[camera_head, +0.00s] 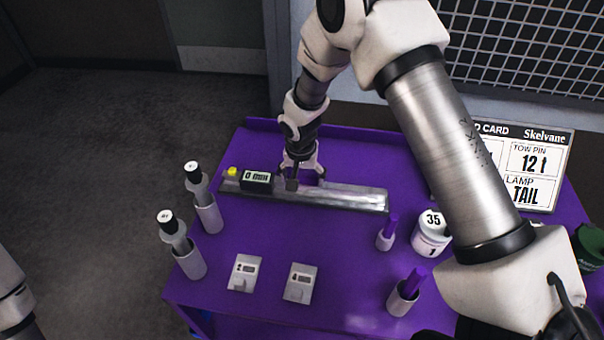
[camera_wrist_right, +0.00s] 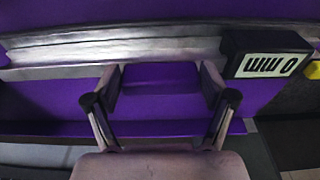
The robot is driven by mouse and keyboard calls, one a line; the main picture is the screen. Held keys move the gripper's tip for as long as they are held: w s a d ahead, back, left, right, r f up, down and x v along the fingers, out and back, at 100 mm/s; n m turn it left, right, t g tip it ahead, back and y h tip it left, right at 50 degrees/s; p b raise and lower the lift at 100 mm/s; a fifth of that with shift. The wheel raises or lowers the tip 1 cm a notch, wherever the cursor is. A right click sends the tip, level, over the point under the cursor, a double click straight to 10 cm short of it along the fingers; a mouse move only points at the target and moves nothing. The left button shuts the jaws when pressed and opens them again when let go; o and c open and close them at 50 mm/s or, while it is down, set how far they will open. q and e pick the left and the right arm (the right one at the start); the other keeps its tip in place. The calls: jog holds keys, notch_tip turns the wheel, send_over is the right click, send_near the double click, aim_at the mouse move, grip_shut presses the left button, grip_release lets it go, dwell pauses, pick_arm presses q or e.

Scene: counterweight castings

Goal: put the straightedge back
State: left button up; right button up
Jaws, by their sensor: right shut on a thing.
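The straightedge (camera_head: 345,197) is a long silver metal bar across the back of the purple table. A black block reading "0 mm" (camera_head: 257,180) sits at its left part, with a yellow knob (camera_head: 232,171) at the left end. My right gripper (camera_head: 300,177) comes down from above and is shut on the straightedge near its middle, right of the block. In the right wrist view the straightedge (camera_wrist_right: 130,47) runs across the top beyond the fingers (camera_wrist_right: 160,90). I cannot tell whether the bar is lifted. Only a link of my left arm shows at the left edge.

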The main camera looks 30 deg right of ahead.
jog(key=shift+w, duration=0.15)
jog(key=o, duration=1.6)
jog(key=shift+s, duration=0.2)
jog(key=shift+w+r, duration=0.1)
jog(key=shift+r, duration=0.05)
jog(key=shift+r+b, duration=0.3)
jog(key=shift+r, duration=0.05)
notch_tip(320, 180, up, 11)
jog(key=s+a+b, duration=0.1)
jog(key=b, duration=0.1)
jog(key=shift+s, duration=0.25)
